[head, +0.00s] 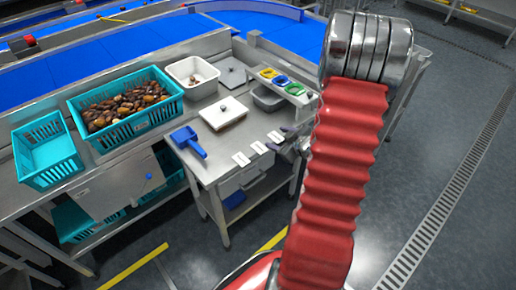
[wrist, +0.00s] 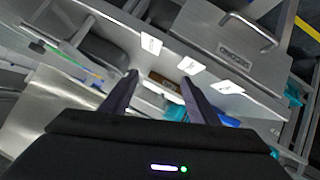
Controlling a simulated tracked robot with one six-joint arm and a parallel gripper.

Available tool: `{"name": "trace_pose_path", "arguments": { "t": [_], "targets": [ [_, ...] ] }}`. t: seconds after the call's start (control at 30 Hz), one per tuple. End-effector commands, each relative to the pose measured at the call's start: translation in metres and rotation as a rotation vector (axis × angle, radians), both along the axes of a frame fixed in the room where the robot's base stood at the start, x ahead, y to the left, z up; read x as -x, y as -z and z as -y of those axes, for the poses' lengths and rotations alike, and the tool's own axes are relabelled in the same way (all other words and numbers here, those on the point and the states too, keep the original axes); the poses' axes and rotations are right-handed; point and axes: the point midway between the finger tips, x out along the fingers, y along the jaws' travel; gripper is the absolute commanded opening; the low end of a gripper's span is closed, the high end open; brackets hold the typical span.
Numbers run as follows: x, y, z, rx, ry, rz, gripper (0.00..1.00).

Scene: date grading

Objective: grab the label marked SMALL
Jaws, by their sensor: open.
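Three small white labels lie in a row along the front edge of the steel table: a left one (head: 241,159), a middle one (head: 259,147) and a right one (head: 275,136). The wrist view also shows three white labels (wrist: 151,43) (wrist: 190,66) (wrist: 227,87). Their print is too small to read, so I cannot tell which says SMALL. My gripper (wrist: 160,80) is open, its two dark fingers apart, with no label visibly held. In the head view it is near the right label, partly hidden by my red arm.
A white board with a knob (head: 222,114), a blue scoop (head: 188,141) and a holder with coloured rings (head: 282,80) are on the table. A teal crate of dates (head: 165,115) and an empty teal crate (head: 45,153) stand left. Floor is clear at right.

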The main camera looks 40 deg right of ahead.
Motion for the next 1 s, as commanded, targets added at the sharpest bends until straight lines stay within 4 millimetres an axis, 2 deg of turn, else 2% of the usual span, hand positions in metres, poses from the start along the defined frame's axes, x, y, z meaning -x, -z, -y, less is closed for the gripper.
{"name": "trace_pose_path", "arguments": {
  "t": [0.03, 0.2, 0.5, 0.8, 1.0],
  "targets": [
    [0.008, 0.013, 0.003, -0.022, -0.005, 0.017, 0.55],
    [0.028, 0.04, 0.002, -0.091, -0.043, 0.105, 0.55],
    [0.073, 0.072, -0.012, -0.234, -0.076, 0.311, 0.55],
    [0.117, 0.08, -0.028, -0.36, -0.065, 0.537, 0.55],
    [0.126, 0.078, -0.032, -0.383, -0.062, 0.587, 0.55]
  ]
}}
